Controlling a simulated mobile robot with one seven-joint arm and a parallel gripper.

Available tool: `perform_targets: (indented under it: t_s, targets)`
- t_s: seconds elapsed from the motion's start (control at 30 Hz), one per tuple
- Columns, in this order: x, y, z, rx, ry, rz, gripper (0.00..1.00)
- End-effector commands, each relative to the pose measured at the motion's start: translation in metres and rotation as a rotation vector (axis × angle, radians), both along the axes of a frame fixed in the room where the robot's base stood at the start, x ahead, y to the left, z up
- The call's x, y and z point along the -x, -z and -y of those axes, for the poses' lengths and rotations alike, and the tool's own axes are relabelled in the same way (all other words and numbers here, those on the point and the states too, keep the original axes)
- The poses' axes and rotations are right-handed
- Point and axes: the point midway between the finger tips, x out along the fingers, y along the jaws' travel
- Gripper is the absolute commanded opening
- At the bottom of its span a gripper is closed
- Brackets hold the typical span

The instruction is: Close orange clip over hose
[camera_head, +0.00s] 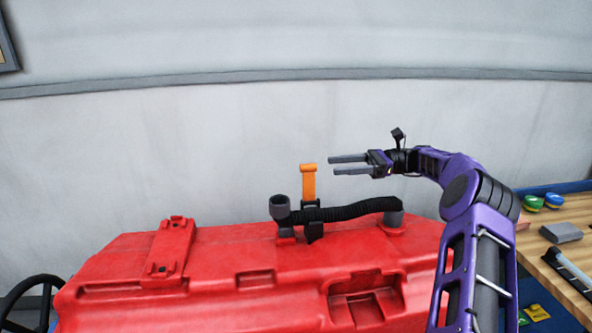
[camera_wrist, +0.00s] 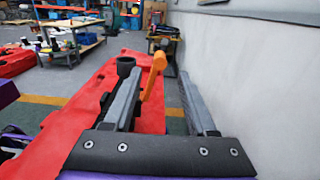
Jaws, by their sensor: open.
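The orange clip (camera_head: 308,184) stands upright and open above the black ribbed hose (camera_head: 350,210), on top of the red tank (camera_head: 230,258). The hose runs across a black holder under the clip, between a dark grey elbow pipe end (camera_head: 280,207) and a grey fitting at the right. My gripper (camera_head: 349,165) is open and empty, right of the clip and level with its upper part, apart from it in the head view. In the wrist view my gripper's fingers (camera_wrist: 162,92) point forward, and the orange clip (camera_wrist: 154,75) shows beyond the left finger, partly hidden by it.
A wooden workbench (camera_head: 575,235) with tools and coloured items stands at the right. A dark steering wheel (camera_head: 32,300) is at the lower left. A grey wall (camera_head: 180,150) rises behind the tank. The space above the tank's left part is clear.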

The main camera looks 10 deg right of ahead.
Motion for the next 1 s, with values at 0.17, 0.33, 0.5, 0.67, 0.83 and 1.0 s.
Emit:
perform_targets:
  t_s: [0.17,0.33,0.5,0.67,0.83,1.0]
  targets:
    - [0.001,0.000,-0.038,0.001,-0.004,-0.001,0.57]
    - [0.000,0.000,-0.074,0.001,-0.002,0.000,0.57]
    - [0.000,0.000,-0.100,0.001,-0.002,0.001,0.57]
    - [0.000,0.000,-0.113,0.000,-0.001,0.000,0.57]
    - [0.000,0.000,-0.117,0.001,0.001,0.001,0.57]
    - [0.000,0.000,-0.116,0.001,0.000,0.001,0.55]
